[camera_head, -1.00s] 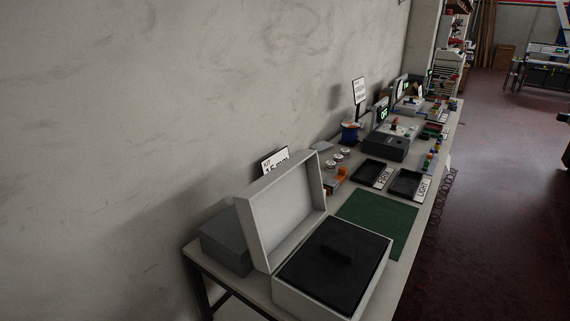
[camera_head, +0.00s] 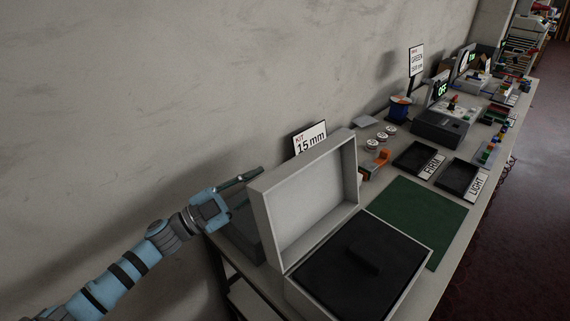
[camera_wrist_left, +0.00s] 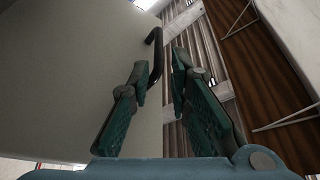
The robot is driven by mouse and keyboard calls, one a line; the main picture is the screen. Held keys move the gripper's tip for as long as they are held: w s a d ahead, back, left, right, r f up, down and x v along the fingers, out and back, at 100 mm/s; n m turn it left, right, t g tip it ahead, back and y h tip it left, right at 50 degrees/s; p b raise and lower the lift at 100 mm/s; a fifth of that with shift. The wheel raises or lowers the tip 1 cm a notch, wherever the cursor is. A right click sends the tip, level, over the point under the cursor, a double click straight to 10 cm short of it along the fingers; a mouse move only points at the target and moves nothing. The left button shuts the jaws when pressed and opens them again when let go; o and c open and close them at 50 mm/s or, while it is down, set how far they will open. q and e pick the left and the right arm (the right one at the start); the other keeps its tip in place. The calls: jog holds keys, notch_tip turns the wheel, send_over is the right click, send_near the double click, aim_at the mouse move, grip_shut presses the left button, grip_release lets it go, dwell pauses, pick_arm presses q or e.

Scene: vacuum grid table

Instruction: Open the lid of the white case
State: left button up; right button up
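The white case (camera_head: 335,305) stands on the near end of the table, with its lid (camera_head: 305,200) raised upright at its left side. Its inside holds black foam (camera_head: 375,250) with a darker block or recess in the middle. My left gripper (camera_head: 246,182) is behind the raised lid, on its left side, near the wall. In the left wrist view its two green-padded fingers (camera_wrist_left: 161,75) are apart, with nothing clearly held between them. A large pale panel (camera_wrist_left: 80,70) fills the left of that view, with a dark curved bar (camera_wrist_left: 155,45) at its edge. My right gripper is not seen.
A grey box (camera_head: 245,238) sits behind the lid, below my left gripper. A "KIT 15 mm" sign (camera_head: 310,138) stands beyond the lid. A green mat (camera_head: 415,212) and two black trays (camera_head: 415,158) lie farther along the table (camera_head: 452,262). The wall is close on the left.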

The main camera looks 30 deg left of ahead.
aim_at(289, 163)
pick_arm(q)
jog(key=p+x, duration=0.2)
jog(key=x, duration=0.5)
jog(key=shift+w, duration=0.1)
jog(key=shift+w+d+r, duration=0.1)
jog(key=shift+w+d, duration=0.45)
jog(key=shift+a, duration=0.1)
grip_shut()
